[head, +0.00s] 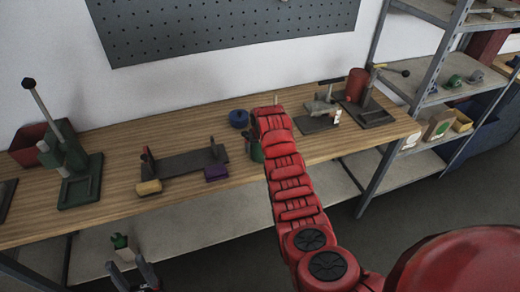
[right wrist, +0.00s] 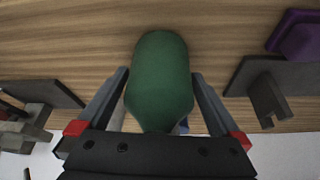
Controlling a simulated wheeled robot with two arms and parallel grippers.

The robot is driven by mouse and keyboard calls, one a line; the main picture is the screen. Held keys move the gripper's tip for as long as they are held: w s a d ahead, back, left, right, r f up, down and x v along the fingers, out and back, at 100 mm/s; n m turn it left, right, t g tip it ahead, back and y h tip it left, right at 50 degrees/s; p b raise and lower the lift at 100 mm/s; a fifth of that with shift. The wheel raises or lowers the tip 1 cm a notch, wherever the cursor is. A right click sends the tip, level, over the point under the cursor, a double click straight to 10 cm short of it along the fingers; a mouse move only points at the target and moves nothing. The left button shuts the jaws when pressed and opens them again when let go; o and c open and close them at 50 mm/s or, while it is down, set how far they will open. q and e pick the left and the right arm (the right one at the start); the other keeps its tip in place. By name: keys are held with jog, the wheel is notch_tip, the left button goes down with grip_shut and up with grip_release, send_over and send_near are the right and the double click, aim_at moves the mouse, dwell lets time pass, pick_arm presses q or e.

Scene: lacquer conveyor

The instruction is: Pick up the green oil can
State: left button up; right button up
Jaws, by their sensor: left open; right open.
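The green oil can (head: 256,152) stands on the wooden workbench in the head view, partly hidden behind my right arm. In the right wrist view the green can (right wrist: 158,75) fills the middle. My right gripper (right wrist: 160,90) is open, with one finger on each side of the can. Narrow gaps show between the fingers and the can. In the head view the right gripper is hidden by its own arm. My left gripper (head: 132,274) is open and empty at the bottom left, low in front of the bench.
A blue round object (head: 239,118) sits behind the can. A purple block (head: 216,173), a yellow block (head: 148,188) and a dark bracket fixture (head: 185,164) lie left of it. A vise-like tool (head: 316,120) and a red cylinder (head: 356,86) stand right. A metal shelf (head: 428,98) is beyond.

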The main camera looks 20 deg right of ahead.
jog(key=shift+f, duration=0.1)
jog(key=shift+c, duration=0.2)
jog(key=c, duration=1.3)
